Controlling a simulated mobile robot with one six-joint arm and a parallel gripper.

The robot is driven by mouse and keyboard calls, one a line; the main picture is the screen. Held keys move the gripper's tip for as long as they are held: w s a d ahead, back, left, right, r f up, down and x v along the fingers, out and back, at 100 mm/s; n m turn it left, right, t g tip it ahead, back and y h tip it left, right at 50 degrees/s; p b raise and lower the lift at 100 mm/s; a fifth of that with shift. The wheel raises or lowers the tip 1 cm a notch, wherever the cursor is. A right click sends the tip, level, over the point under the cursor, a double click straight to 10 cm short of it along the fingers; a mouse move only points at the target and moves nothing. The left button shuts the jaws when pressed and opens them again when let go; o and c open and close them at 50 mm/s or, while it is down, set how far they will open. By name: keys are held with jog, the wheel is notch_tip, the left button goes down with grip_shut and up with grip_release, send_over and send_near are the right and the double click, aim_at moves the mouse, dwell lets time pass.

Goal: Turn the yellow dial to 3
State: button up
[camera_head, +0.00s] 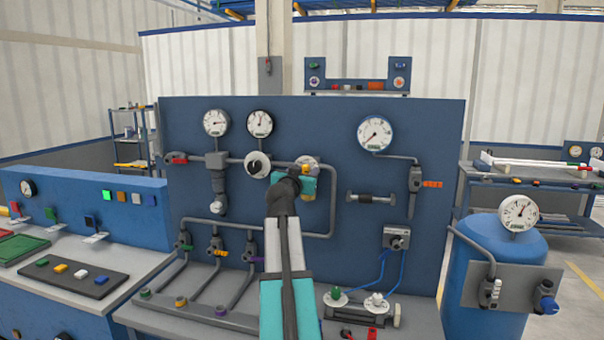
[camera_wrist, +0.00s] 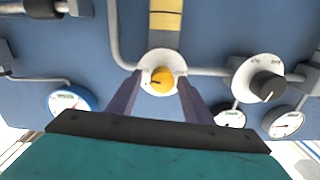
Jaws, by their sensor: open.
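The yellow dial (camera_wrist: 162,80) is a round knob on a white plate fixed to the blue panel. In the wrist view a dark pointer mark shows on it, but the number it points at is too small to read. My gripper (camera_wrist: 159,77) is open, with one dark finger at each side of the yellow dial; I cannot tell whether they touch it. In the head view my gripper (camera_head: 305,178) is up at the panel and hides much of the dial; part of its pale plate (camera_head: 307,161) shows above.
A black knob on a white plate (camera_head: 258,165) is close to the left of the dial. Grey pipes (camera_head: 335,205) run around it on the panel. White gauges (camera_head: 260,124) are above, and a blue-rimmed gauge (camera_head: 375,132) is to the right. Coloured valves (camera_head: 217,245) are below left.

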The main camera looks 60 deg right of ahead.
jog(key=c, duration=1.1)
jog(key=shift+o, duration=0.2)
jog(key=shift+a+f, duration=0.15)
jog(key=shift+a, duration=0.15)
jog(key=shift+d+r, duration=0.1)
jog(key=shift+r, duration=0.15)
jog(key=shift+d, duration=0.15)
jog(key=n+b, duration=0.1)
jog(key=n, duration=0.3)
jog(key=shift+n, duration=0.4)
jog(key=n, duration=0.4)
jog(key=shift+n, duration=0.4)
